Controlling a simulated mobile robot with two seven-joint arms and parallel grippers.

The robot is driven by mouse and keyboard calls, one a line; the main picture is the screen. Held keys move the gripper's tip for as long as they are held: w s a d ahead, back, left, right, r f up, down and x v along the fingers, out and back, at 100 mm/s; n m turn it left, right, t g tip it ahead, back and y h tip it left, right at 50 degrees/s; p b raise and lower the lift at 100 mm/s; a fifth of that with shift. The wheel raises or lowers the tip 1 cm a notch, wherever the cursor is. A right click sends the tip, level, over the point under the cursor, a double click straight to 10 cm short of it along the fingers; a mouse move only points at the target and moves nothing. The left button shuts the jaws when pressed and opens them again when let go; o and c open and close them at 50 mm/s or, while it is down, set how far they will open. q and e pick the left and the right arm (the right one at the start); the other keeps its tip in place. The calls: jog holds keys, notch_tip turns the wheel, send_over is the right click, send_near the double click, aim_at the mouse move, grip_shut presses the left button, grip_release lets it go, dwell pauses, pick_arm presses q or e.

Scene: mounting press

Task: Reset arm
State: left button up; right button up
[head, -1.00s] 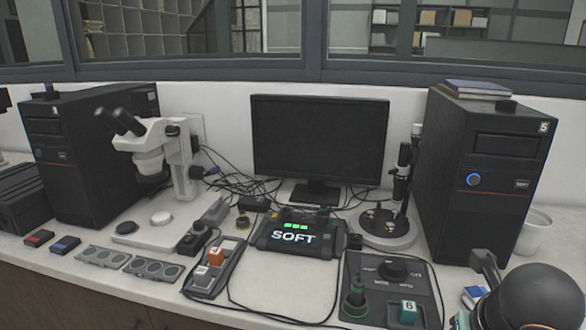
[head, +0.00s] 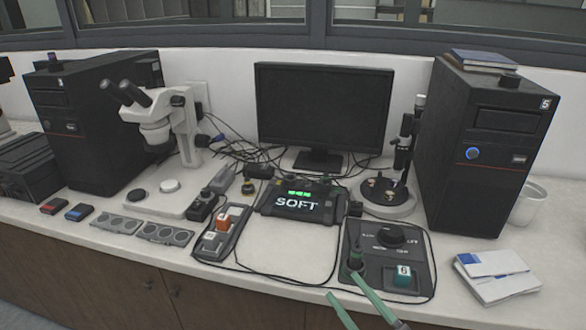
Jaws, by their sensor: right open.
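My right gripper (head: 342,285) shows at the bottom centre of the head view as two long green fingers, apart, with nothing between them. My left gripper is not in view.
A black box showing SOFT (head: 297,203) sits behind the panel. A microscope (head: 157,120), monitor (head: 322,110) and two computer towers stand behind. White booklets (head: 497,275) lie at the right.

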jog(key=s+d+f+m+g+h, duration=0.1)
jog(key=d+f+m+h, duration=0.25)
jog(key=f, duration=0.25)
jog(key=s+d+f+m+g+h, duration=0.1)
jog(key=d+f+m+h, duration=0.2)
jog(key=f, duration=0.4)
jog(key=s+f+m+g+h+p, duration=0.1)
jog(key=s+f+m+g+h, duration=0.2)
jog(key=s+f+g, duration=0.3)
jog(key=s+f+m, duration=0.1)
jog(key=s+f, duration=0.4)
jog(key=f, duration=0.4)
jog(key=shift+s+d+h, duration=0.3)
jog(key=shift+h, duration=0.05)
